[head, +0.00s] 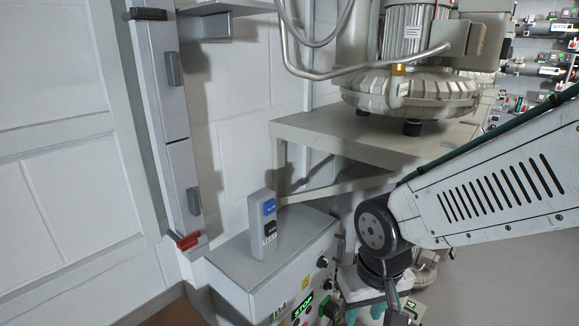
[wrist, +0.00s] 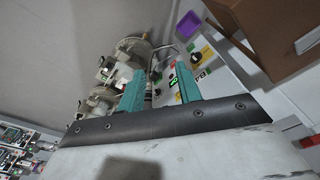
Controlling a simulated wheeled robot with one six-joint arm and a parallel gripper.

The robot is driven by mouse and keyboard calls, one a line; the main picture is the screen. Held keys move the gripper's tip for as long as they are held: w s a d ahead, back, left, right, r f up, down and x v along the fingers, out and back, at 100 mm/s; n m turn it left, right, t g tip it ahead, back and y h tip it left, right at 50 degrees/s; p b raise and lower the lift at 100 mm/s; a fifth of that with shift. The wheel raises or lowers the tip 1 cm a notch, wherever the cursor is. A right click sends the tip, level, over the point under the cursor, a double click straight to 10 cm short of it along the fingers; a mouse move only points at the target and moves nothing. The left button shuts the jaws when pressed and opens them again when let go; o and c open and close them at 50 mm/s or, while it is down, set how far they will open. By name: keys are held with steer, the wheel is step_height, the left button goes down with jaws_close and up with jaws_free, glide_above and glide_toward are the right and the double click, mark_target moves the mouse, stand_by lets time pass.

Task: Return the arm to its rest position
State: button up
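My white arm (head: 490,195) reaches in from the right in the head view and bends down at a dark round joint. My gripper (wrist: 161,68) shows two teal fingers in the wrist view, spread apart with nothing between them. In the head view the gripper (head: 366,311) is at the bottom edge, just right of the grey control box (head: 262,262), and partly cut off. Beyond the fingers in the wrist view lie the control box front (wrist: 203,62) and blower parts (wrist: 130,48). I cannot tell the exact gap to them.
A blower (head: 410,92) stands on a beige metal stand (head: 325,128) beside my arm. A grey switch box (head: 263,225) sits on the control box. The wrist view shows a purple bin (wrist: 188,24) and a cardboard box (wrist: 262,38). Grey floor (head: 510,275) is open at the lower right.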

steer(key=s+d+r+m, duration=0.2)
steer(key=s+d+r, duration=0.8)
steer(key=d+r, duration=0.2)
steer(key=shift+s+d+r+m, duration=0.25)
steer(key=shift+s+d+m, duration=0.05)
steer(key=shift+d, duration=0.45)
